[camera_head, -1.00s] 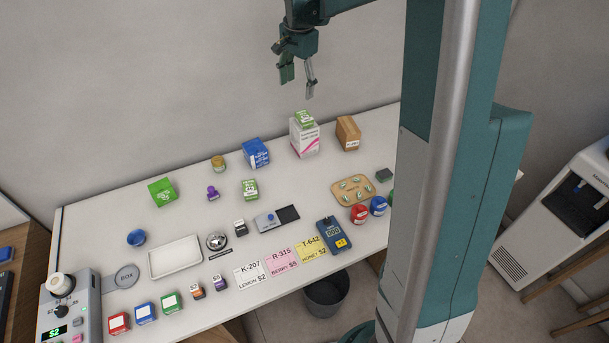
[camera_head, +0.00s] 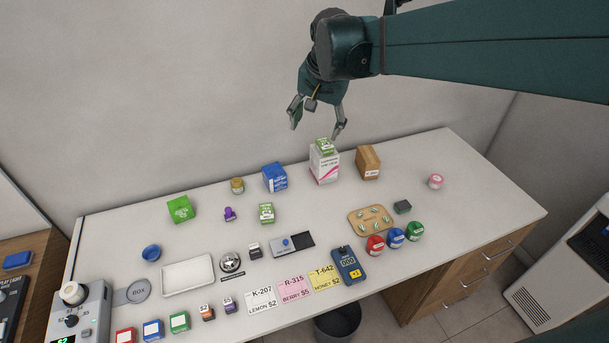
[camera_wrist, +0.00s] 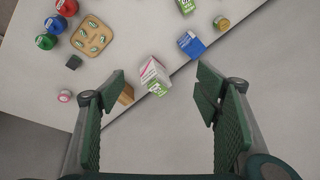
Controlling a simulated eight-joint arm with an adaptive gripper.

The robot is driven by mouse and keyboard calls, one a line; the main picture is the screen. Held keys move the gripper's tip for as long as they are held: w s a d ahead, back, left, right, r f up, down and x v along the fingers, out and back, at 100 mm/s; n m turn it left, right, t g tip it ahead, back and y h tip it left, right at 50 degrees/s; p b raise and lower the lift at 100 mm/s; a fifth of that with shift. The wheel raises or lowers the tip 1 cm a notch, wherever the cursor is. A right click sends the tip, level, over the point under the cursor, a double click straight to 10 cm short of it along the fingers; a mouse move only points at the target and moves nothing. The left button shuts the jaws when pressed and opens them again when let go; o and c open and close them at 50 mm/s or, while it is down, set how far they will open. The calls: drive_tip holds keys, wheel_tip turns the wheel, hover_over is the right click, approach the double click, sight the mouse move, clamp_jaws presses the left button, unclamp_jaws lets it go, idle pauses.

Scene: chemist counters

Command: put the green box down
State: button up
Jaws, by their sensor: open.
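A small green-and-white box (camera_head: 324,146) sits on top of a white carton with a pink stripe (camera_head: 324,167) at the back of the counter. My gripper (camera_head: 316,132) is open and empty, close above this stack. In the wrist view the green box (camera_wrist: 157,87) and the carton (camera_wrist: 150,72) lie between the spread fingers (camera_wrist: 157,90), apart from both. A plain green box (camera_head: 181,209) stands at the counter's left. Another green-and-white box (camera_head: 266,213) stands near the middle.
A brown box (camera_head: 368,161) stands just right of the stack, and a blue box (camera_head: 275,177) to its left. The wall is close behind. A white tray (camera_head: 188,275) lies front left. Bare counter (camera_head: 470,190) shows at the right end.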

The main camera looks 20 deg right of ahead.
drive_tip(key=s+a+f+n+t, duration=0.1)
drive_tip(key=s+a+f+n, duration=0.1)
drive_tip(key=s, duration=0.5)
drive_tip(key=s+a+f+n+t, duration=0.1)
drive_tip(key=s+a+f+n, duration=0.1)
drive_tip(key=s, duration=0.6)
drive_tip(key=s+a+f+n+t, duration=0.1)
drive_tip(key=s+a+n, duration=0.2)
drive_tip(key=s, duration=0.5)
drive_tip(key=shift+a+f+n, duration=0.25)
drive_tip(key=shift+f+n, duration=0.15)
drive_tip(key=shift+n, duration=0.4)
